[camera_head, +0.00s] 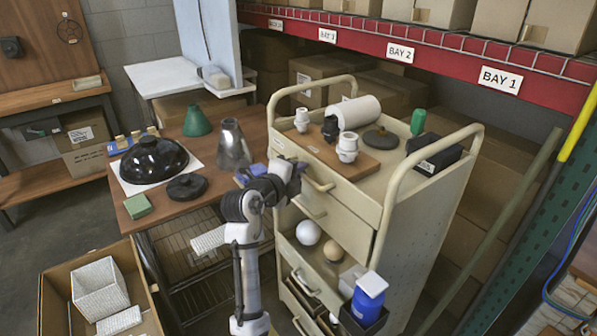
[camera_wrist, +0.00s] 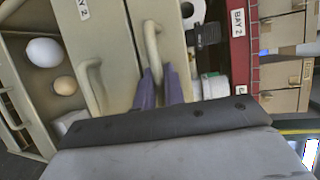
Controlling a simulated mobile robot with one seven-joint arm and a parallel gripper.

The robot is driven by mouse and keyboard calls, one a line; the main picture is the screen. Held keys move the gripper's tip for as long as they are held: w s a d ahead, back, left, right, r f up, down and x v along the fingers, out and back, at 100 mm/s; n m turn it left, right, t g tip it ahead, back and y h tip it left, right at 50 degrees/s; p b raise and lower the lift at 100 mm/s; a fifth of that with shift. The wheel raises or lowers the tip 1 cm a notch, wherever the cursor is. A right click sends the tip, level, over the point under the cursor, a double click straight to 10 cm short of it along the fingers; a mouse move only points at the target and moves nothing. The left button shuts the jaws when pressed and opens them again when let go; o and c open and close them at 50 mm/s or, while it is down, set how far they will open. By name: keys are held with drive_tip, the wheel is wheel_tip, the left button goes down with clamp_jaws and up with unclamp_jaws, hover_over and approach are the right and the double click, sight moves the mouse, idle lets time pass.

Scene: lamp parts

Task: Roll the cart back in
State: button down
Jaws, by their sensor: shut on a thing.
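The cream cart (camera_head: 418,235) stands upright in front of the red shelf rack, with curved push rails on top. Its top drawer has a bar handle (camera_head: 321,184), which also shows in the wrist view (camera_wrist: 152,38). My gripper (camera_head: 300,171) is at the cart's drawer side, its purple fingers (camera_wrist: 159,75) shut on this handle. A second handle (camera_wrist: 91,85) on the drawer below is free. The cart's top carries white fittings (camera_head: 347,146) on a wooden board, a white roll (camera_head: 352,111), a green cylinder (camera_head: 418,121) and a black box (camera_head: 434,158). Its wheels are not visible.
A wooden workbench (camera_head: 128,212) with lamp shades stands left of the cart, close to my arm. An open carton (camera_head: 55,300) is on the floor at lower left. The red rack beam (camera_head: 440,55) bears bay labels; cartons sit beneath it. A green upright (camera_head: 540,220) is at right.

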sight(335, 168)
drive_tip(key=shift+d, duration=0.1)
drive_tip(key=w+d+b, duration=0.1)
drive_tip(key=w+d, duration=0.2)
drive_tip(key=d, duration=0.2)
drive_tip(key=w+d+b, duration=0.2)
drive_tip(key=w+d, duration=0.2)
drive_tip(key=d, duration=0.1)
drive_tip(key=w+d+b, duration=0.2)
drive_tip(key=w+d, duration=0.2)
drive_tip(key=d, duration=0.1)
drive_tip(key=shift+w+d, duration=0.25)
drive_tip(key=shift+d, duration=0.1)
drive_tip(key=shift+r, duration=0.25)
drive_tip(key=c, duration=1.8)
unclamp_jaws()
drive_tip(key=shift+w+d, duration=0.1)
drive_tip(key=shift+d, duration=0.05)
drive_tip(key=shift+s+a, duration=0.2)
drive_tip(key=shift+s, duration=0.2)
drive_tip(key=b+v, duration=0.3)
drive_tip(key=v, duration=1)
drive_tip(key=shift+a, duration=0.15)
